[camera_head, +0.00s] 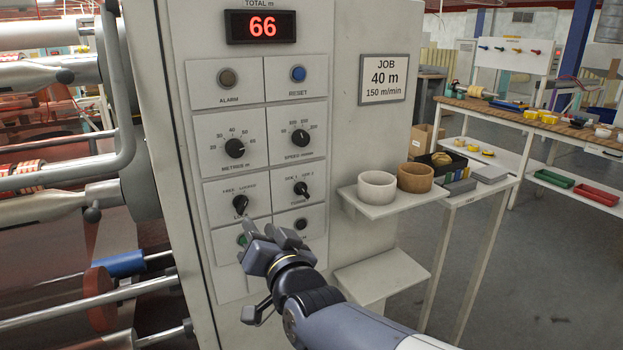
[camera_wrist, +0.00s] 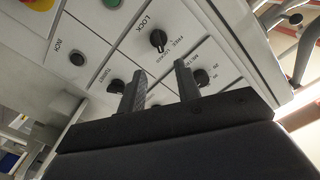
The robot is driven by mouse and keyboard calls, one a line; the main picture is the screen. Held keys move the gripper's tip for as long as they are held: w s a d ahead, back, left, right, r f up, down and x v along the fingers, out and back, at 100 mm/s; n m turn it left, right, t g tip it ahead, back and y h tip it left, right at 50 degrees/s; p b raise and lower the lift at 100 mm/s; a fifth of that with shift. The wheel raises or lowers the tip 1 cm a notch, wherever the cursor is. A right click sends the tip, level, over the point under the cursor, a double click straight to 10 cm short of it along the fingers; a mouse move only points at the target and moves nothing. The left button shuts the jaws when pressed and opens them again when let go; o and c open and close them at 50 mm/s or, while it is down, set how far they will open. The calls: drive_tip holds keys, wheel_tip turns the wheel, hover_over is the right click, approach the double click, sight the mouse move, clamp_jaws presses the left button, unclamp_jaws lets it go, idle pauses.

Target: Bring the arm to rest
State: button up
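My gripper (camera_head: 268,240) is in front of the lower part of the grey control panel (camera_head: 230,283), just below the lock knob (camera_head: 240,204). In the wrist view its two fingers (camera_wrist: 161,88) are apart with nothing between them, so it is open and empty. The lock knob (camera_wrist: 158,40) shows beyond the fingers there, and I see no contact with it. My gripper partly covers the green button (camera_head: 242,240) in the head view. My arm reaches in from the lower right.
The display (camera_head: 262,27) reads 66 and the job sign (camera_head: 384,79) reads 40 m, 150 m/min. Right of the panel, a shelf (camera_head: 392,207) holds a white roll (camera_head: 376,187) and a brown roll (camera_head: 415,177). Machine rollers (camera_head: 50,72) stand left. Open floor lies right.

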sight(245, 205)
drive_tip(key=p+x, duration=0.1)
drive_tip(key=x, duration=0.8)
drive_tip(key=shift+w, duration=0.2)
drive_tip(key=shift+s+f+b, duration=0.1)
drive_tip(key=shift+b, duration=0.25)
